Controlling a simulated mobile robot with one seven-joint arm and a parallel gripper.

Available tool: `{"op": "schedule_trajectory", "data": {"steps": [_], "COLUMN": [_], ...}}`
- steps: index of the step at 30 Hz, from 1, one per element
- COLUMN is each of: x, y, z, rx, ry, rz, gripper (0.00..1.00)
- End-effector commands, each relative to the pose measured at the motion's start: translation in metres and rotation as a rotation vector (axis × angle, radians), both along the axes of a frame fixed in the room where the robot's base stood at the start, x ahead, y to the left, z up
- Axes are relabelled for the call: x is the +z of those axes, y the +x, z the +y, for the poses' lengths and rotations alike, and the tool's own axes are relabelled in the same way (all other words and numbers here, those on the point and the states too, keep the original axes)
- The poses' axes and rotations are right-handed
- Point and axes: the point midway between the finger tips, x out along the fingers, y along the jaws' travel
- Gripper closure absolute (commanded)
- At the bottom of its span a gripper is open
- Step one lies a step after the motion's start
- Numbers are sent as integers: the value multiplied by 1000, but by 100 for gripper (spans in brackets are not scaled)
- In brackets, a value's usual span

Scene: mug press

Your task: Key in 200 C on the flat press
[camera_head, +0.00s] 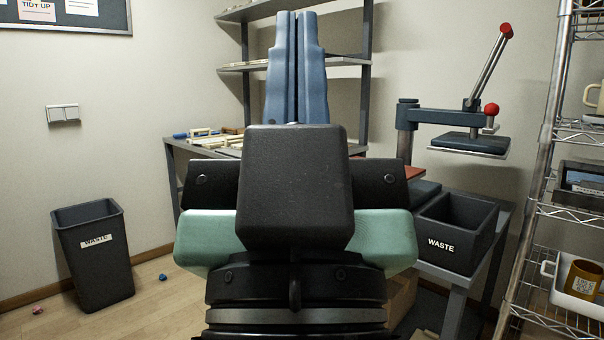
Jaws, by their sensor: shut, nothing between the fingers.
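A flat press (470,143) stands on the bench at the right, with a dark upper plate and a raised lever ending in a red knob. I cannot make out its keypad or any display; part of the press base is hidden behind my arm. My gripper (296,18) points up and away in the middle of the view, its two blue fingers together with nothing between them. It is to the left of the press and apart from it.
A black waste box (455,232) sits on the bench's right end. A wire rack (560,130) with mugs stands at the far right. A grey waste bin (92,255) is on the floor at left. Shelves (335,63) rise behind the bench. The left floor is mostly free.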

Motion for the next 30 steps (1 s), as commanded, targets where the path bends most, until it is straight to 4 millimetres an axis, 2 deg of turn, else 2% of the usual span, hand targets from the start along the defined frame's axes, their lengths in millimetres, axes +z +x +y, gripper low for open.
{"op": "schedule_trajectory", "data": {"steps": [1,30], "x": [36,359], "y": [0,0], "z": [0,1], "rx": [0,1], "ry": [0,0], "rz": [0,0], "gripper": [100,100]}}
